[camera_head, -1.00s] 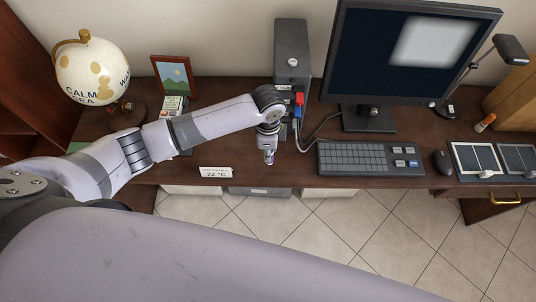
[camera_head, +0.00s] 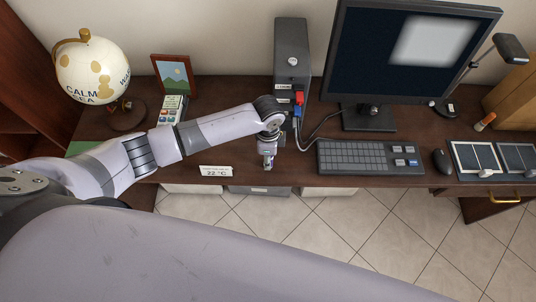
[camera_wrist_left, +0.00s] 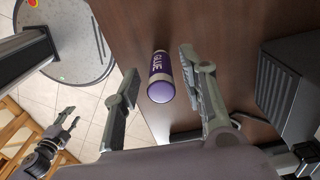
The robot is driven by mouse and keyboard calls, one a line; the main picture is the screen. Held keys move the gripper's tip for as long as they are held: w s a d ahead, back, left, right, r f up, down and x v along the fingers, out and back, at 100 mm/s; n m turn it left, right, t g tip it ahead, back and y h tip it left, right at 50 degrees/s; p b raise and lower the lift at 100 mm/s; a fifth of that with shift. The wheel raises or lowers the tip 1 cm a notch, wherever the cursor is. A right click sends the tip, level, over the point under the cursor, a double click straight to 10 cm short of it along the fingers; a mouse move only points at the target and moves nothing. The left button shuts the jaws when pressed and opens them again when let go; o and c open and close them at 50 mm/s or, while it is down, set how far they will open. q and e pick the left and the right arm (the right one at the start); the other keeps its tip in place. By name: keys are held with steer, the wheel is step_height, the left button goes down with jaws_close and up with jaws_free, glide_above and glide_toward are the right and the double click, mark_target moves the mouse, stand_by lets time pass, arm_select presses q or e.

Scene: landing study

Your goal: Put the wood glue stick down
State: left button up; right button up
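The wood glue stick (camera_wrist_left: 160,76) is a white and purple cylinder marked GLUE, over the brown desk top in the left wrist view. My left gripper (camera_wrist_left: 162,105) has its fingers spread on both sides of it, with a visible gap on each side. I cannot tell for sure whether the stick's hidden end rests on the desk. In the head view my left gripper (camera_head: 267,164) is near the desk's front edge and mostly hides the stick. My right gripper (camera_wrist_left: 73,115) shows small at the lower left of the left wrist view, its fingers apart and empty.
The desk (camera_head: 305,180) also bears a temperature card (camera_head: 215,171) left of the gripper, a keyboard (camera_head: 370,158) to its right and a computer tower (camera_head: 291,55) behind. A globe (camera_head: 92,70) and framed picture (camera_head: 172,75) stand left. The front edge is close.

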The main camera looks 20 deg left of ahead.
arm_select(q)
steer(key=shift+r, duration=0.1)
step_height(320, 180, up, 12)
steer(key=b, duration=0.1)
stand_by(0.5)
